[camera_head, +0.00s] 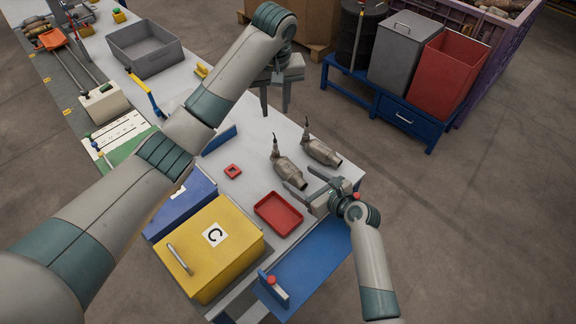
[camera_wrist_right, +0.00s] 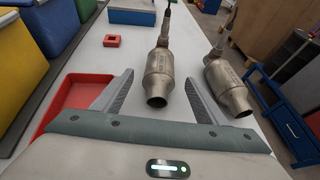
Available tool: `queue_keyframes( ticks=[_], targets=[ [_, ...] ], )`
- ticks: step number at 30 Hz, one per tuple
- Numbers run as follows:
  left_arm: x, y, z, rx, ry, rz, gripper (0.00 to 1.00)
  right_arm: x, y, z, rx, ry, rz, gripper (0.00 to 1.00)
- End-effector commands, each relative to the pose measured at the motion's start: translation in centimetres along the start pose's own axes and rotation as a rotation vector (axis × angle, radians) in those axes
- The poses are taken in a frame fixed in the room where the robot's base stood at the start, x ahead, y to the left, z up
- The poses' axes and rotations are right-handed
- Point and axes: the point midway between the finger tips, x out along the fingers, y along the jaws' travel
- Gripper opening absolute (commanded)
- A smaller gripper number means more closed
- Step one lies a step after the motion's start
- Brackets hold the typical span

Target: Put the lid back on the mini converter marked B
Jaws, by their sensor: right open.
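Two grey metal converters lie on the white table: the left one (camera_head: 289,172) and the right one (camera_head: 322,152). Both also show in the right wrist view, the left one (camera_wrist_right: 160,78) and the right one (camera_wrist_right: 229,88). My right gripper (camera_head: 307,181) is open and empty, its fingertips on either side of the left converter's near end in the wrist view; contact cannot be told. My left gripper (camera_head: 275,100) is open and empty above the table's far edge. A yellow box (camera_head: 222,262) with a handle is marked C. No letter B is readable, and no loose lid can be made out.
A blue box (camera_head: 183,203) stands behind the yellow one. A red tray (camera_head: 279,214) and small red square piece (camera_head: 233,171) lie on the table (camera_head: 245,195). A blue panel (camera_head: 318,262) is at the near right. A grey bin (camera_head: 146,50) stands farther back.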

Motion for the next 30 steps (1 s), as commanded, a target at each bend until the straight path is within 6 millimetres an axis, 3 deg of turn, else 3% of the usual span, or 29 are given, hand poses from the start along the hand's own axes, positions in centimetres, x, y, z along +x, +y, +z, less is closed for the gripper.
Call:
queue_keyframes(
  ticks=[6,12,28,30],
  targets=[
    [0.0,0.0,0.0,0.0,0.0,0.0,0.33,3.8,0.0,0.4,-0.002,-0.002,0.002,0.66],
    [0.0,0.0,0.0,0.0,0.0,0.0,0.33,6.1,0.0,0.4,-0.001,-0.002,0.001,0.66],
    [0.0,0.0,0.0,0.0,0.0,0.0,0.33,7.3,0.0,0.4,-0.002,-0.003,0.0,0.66],
    [0.0,0.0,0.0,0.0,0.0,0.0,0.33,7.3,0.0,0.4,-0.002,-0.003,0.0,0.5]
  ],
)
